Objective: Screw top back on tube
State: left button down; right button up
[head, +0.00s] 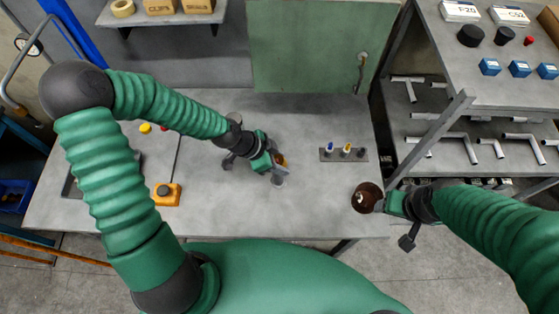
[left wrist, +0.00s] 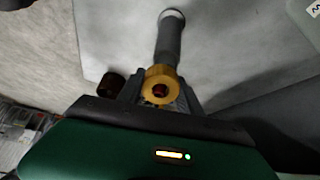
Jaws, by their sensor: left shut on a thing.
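My left gripper (head: 279,164) is over the middle of the grey table, shut on a grey tube. In the left wrist view the tube (left wrist: 168,48) runs away from the jaws to a pale round end. A brass ring (left wrist: 160,78) with a dark red centre sits at its near end, between the fingers. A brown cylinder (left wrist: 110,86) shows left of the jaws; I cannot tell whether it is the tube's top. My right gripper (head: 392,204) is past the table's right edge. A round dark brown thing (head: 367,198) is at its tip; its fingers are hidden.
An orange box (head: 166,195) with a black button is at the left. A green panel (head: 305,50) stands behind. Shelves (head: 490,92) with pipes are at the right. The table's front middle is clear.

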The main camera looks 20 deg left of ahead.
aim_at(277, 182)
pick_arm(q)
jog(key=shift+s+f, duration=0.25)
jog(key=shift+f, duration=0.15)
jog(key=shift+a+f+b, duration=0.2)
jog(key=shift+f+b, duration=0.45)
jog(key=shift+f, duration=0.2)
jog(key=shift+a+f, duration=0.1)
jog(key=shift+f, duration=0.1)
